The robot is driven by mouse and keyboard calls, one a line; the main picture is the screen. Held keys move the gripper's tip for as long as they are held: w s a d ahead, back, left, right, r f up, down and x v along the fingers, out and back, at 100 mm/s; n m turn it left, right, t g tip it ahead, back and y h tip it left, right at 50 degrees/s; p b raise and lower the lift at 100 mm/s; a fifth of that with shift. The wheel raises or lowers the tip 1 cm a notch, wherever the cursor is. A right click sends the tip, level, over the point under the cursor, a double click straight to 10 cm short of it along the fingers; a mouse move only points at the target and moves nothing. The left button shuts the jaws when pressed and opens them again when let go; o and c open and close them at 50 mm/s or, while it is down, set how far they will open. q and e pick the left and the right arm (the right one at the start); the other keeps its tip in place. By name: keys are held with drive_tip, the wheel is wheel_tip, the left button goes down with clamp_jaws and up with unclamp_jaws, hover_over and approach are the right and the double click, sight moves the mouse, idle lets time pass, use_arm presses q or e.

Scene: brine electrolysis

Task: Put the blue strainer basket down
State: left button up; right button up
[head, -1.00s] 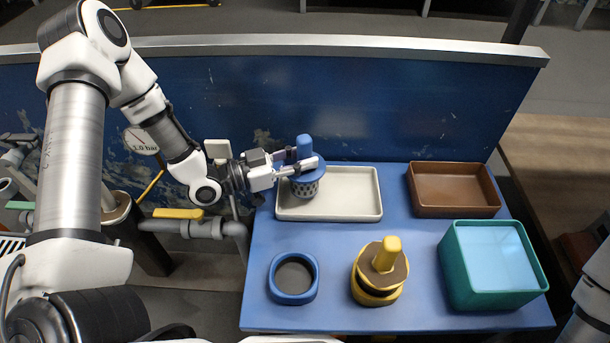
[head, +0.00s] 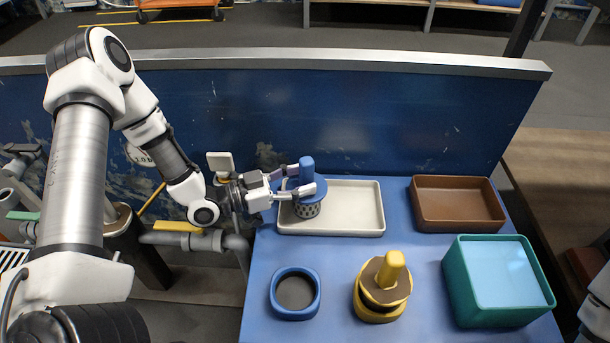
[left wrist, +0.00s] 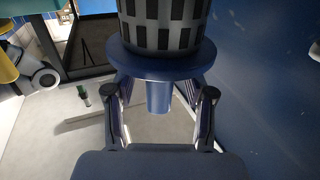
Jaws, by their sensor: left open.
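The blue strainer basket (head: 308,210) has a blue knob handle, a blue flange and a grey slotted body. It appears upright at the left end of the white tray (head: 355,208). My left gripper (head: 301,180) is open, with its fingers apart on both sides of the handle. In the left wrist view, the slotted body of the basket (left wrist: 165,25) shows at the top, and the handle points between the spread fingers (left wrist: 158,112). The contact under the basket is hard to see. My right gripper is out of view.
On the blue table (head: 340,255) are a blue ring (head: 295,312), a yellow-handled piece (head: 393,266) and a teal box with a light blue inside (head: 497,310). A brown tray (head: 458,222) lies right of the white tray. A raised blue panel (head: 400,120) stands behind.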

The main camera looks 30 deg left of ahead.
use_arm(q)
drive_tip(key=p+v, duration=0.3)
drive_tip(key=v, duration=0.3)
drive_tip(key=shift+s, duration=0.15)
